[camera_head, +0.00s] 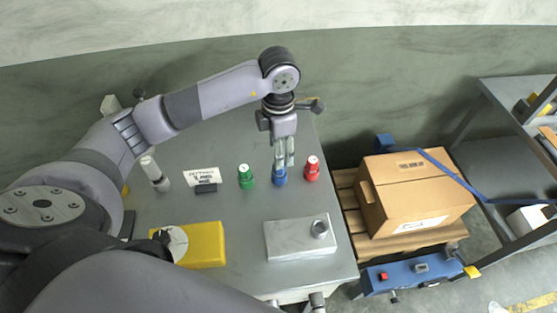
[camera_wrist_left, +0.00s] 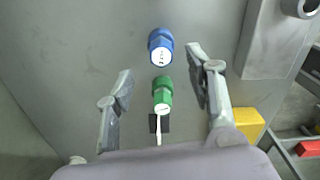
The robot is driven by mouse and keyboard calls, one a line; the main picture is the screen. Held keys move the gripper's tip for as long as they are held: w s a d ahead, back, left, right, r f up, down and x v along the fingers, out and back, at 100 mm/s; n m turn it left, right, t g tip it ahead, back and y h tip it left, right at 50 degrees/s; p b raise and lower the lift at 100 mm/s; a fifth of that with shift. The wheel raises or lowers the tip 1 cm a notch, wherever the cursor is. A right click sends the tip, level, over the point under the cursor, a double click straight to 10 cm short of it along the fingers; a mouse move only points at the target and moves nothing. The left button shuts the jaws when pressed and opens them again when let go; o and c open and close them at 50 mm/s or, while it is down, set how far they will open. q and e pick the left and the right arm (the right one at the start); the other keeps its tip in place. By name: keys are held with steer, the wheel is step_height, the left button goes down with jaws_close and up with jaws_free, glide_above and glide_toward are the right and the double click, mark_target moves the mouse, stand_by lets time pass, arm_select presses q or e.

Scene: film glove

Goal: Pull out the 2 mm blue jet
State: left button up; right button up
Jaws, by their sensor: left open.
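The blue jet (camera_head: 279,177), with a white marked top, stands on the grey table between the green jet (camera_head: 246,176) and the red jet (camera_head: 312,168). My left gripper (camera_head: 284,155) points down over the blue jet, its fingers open and partly overlapping it in the head view. In the left wrist view, the blue jet (camera_wrist_left: 160,47) lies near the line between the open fingertips (camera_wrist_left: 158,64), with clear gaps on both sides. The green jet (camera_wrist_left: 162,95) shows between the fingers, lower in that picture.
A white sign (camera_head: 202,176) on a dark stand and a white-capped cylinder (camera_head: 155,174) stand left of the jets. A yellow block (camera_head: 205,244) and a metal plate (camera_head: 285,240) with a ring lie nearer the front. A cardboard box (camera_head: 415,195) stands beyond the table's right edge.

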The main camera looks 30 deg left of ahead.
mark_target(279, 172)
arm_select(q)
step_height(279, 172, down, 7)
steer(key=shift+p, duration=0.75)
jaws_close()
